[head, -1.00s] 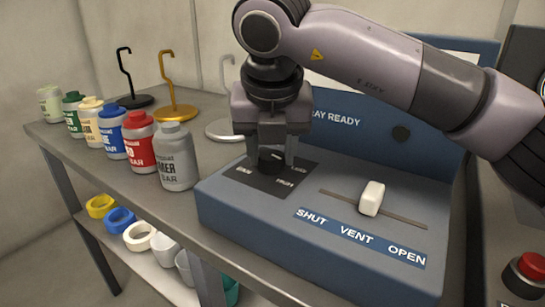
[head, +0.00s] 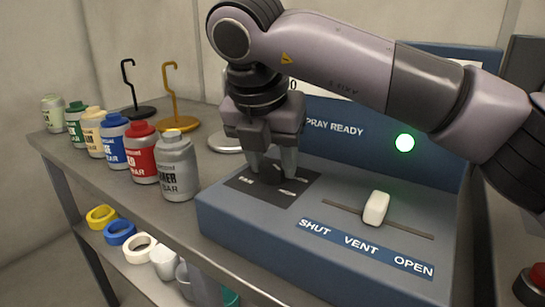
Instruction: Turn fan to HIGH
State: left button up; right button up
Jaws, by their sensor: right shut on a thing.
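The fan knob (head: 269,173) is a small dark knob on a black label plate (head: 290,193) at the left of the blue control box (head: 262,228). My right gripper (head: 272,170) points down over the plate and is shut on the knob. The fingers and the knob's dark colour hide its exact pointing; the plate's small labels are too blurred to read surely. A round lamp (head: 404,142) on the back panel glows green beside the words SPRAY READY. My left gripper is not in view.
A white slider (head: 376,208) stands in a slot above SHUT, VENT and OPEN, near VENT. Several bottles, including a grey one (head: 177,166), stand left of the box. Hooked stands (head: 176,122) are behind them. A red button (head: 538,275) is at the right.

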jog(key=o, duration=1)
jog(key=shift+o, duration=0.2)
jog(key=d+v, duration=0.1)
jog(key=v, duration=0.6)
jog(key=shift+a+p, duration=0.45)
jog(key=shift+r, duration=0.1)
